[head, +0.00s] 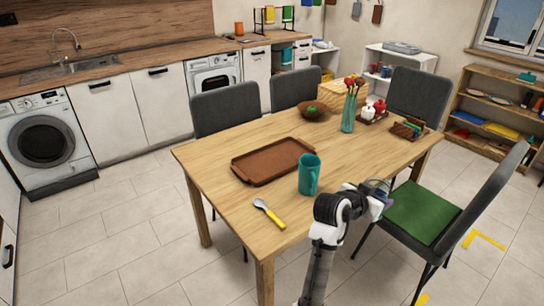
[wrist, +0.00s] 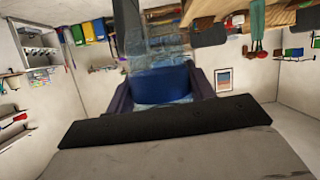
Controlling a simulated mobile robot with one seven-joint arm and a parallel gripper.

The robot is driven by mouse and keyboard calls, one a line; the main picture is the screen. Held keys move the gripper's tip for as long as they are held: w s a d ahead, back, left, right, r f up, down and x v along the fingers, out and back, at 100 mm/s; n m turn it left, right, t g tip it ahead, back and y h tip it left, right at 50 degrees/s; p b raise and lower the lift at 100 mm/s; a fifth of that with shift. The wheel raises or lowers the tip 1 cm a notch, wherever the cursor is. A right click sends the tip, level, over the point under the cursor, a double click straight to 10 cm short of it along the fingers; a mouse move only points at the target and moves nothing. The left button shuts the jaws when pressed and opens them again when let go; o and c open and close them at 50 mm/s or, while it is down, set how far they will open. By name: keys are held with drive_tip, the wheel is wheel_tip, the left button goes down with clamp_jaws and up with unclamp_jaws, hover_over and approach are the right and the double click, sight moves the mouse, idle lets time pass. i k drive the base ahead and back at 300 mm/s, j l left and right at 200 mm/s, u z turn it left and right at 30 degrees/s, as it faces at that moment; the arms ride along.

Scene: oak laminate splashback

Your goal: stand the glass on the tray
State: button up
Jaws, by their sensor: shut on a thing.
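The brown tray (head: 250,176) lies flat on the wooden table, left of the middle, and is empty. My gripper (head: 380,191) is beyond the table's near right edge, to the right of the tray and apart from it. In the wrist view my gripper (wrist: 162,88) is shut on a clear, bluish glass (wrist: 158,55), with a dark finger on each side. In the head view the glass is too small and too much hidden by my gripper to make out its tilt.
A yellow-handled spoon (head: 269,214) lies in front of the tray. A teal vase (head: 348,112), a bowl (head: 312,111) and a condiment holder stand farther back. A green-seated chair (head: 420,212) is at right.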

sight(257, 168)
drive_tip(key=i+j, duration=1.15)
drive_tip(key=j, duration=0.25)
drive_tip(key=i+j, duration=0.3)
drive_tip(key=i+l, duration=0.2)
